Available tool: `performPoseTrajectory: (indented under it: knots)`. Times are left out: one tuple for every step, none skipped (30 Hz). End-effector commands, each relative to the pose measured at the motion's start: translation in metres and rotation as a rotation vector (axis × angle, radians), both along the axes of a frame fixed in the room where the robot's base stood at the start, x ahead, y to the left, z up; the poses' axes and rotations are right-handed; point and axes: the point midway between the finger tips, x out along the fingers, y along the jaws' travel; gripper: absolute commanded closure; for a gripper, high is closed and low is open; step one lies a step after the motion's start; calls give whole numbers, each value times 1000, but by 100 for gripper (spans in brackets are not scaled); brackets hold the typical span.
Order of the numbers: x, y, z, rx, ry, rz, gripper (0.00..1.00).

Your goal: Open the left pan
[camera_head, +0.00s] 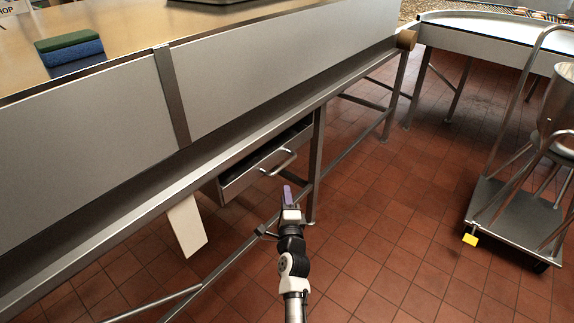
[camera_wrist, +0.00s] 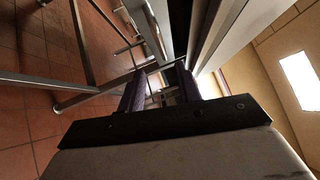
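A grey metal drawer (camera_head: 245,179) hangs under the long bench and stands partly out, with a dark gap showing above its front. I take it for the pan, but cannot tell if it is the left one. Its bar handle (camera_head: 278,164) is on the front. My gripper (camera_head: 288,190) is just below and in front of the handle, seemingly apart from it. In the wrist view, the two purple fingers of my gripper (camera_wrist: 161,85) stand apart. Thin metal parts show beyond them, and I cannot tell whether anything lies between the fingers.
The steel bench (camera_head: 265,75) runs diagonally above, with a bench leg (camera_head: 318,150) right of the drawer. A pale panel (camera_head: 187,226) hangs below the bench at left. A wheeled cart (camera_head: 515,215) stands at right. The tiled floor (camera_head: 385,225) between is clear.

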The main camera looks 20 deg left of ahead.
Motion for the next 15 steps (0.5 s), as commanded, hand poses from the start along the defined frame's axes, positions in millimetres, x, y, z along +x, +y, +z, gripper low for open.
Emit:
performPoseTrajectory:
  knots:
    - [7, 4, 3, 0, -2, 1, 66]
    - [12, 6, 4, 0, -3, 0, 66]
    - [18, 9, 5, -1, -4, 1, 66]
    - [24, 12, 5, -1, -4, 1, 66]
    - [29, 14, 6, 0, -5, 1, 66]
    - [36, 18, 7, 0, -5, 1, 66]
    - [41, 20, 9, 0, -5, 1, 66]
    - [46, 22, 8, 0, -5, 1, 66]
    - [53, 25, 9, 0, -5, 1, 66]
    - [58, 27, 10, 0, -5, 0, 66]
    - [63, 30, 11, 0, -5, 1, 66]
    - [70, 33, 12, 0, -5, 0, 66]
    - [75, 35, 12, 0, -5, 0, 66]
    - [79, 37, 13, 0, -5, 0, 66]
    - [85, 39, 14, -1, -5, 0, 66]
